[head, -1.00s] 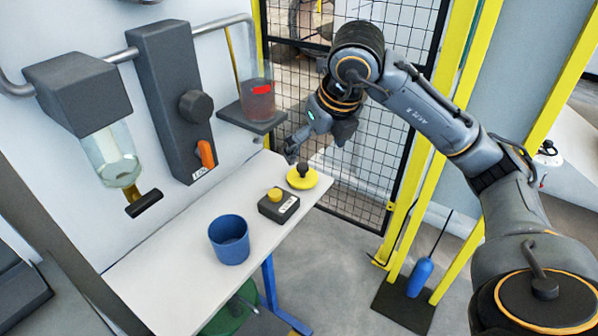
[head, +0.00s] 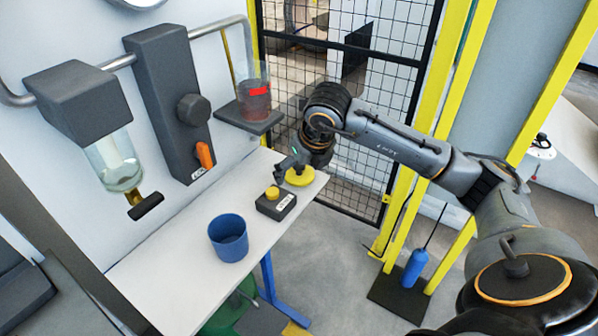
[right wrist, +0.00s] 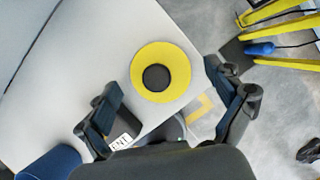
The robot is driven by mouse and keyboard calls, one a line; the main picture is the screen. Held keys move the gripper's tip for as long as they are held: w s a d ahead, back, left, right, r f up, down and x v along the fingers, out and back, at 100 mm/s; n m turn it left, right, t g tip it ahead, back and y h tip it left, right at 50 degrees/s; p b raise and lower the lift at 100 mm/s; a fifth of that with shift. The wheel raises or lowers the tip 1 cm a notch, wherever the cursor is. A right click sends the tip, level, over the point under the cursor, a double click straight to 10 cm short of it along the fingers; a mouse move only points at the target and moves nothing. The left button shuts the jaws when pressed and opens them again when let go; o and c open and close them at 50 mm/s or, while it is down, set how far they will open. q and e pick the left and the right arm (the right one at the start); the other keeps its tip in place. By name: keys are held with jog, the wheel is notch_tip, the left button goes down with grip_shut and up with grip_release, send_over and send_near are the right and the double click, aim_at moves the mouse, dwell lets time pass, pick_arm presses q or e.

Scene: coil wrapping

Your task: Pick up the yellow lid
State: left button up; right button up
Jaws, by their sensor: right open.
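The yellow lid (head: 300,177) is a round disc with a dark knob. It lies on the white table near its far end, and my right gripper (head: 291,166) is close to it and partly covers it in the head view. In the right wrist view the lid (right wrist: 161,60) shows whole, with its black knob (right wrist: 156,77) at the centre. My right gripper (right wrist: 170,108) is open there, its two fingers spread to either side and below the lid in the picture, with nothing between them. My left gripper is not in view.
A dark button box (head: 276,205) with a yellow button stands beside the lid on the table (head: 180,265). A blue cup (head: 229,238) stands nearer. A beaker with red liquid (head: 254,100) sits on a wall shelf above. A mesh fence (head: 350,150) stands behind.

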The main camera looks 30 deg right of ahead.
jog(key=c, duration=1.3)
jog(key=shift+o, duration=0.2)
jog(key=shift+r, duration=0.1)
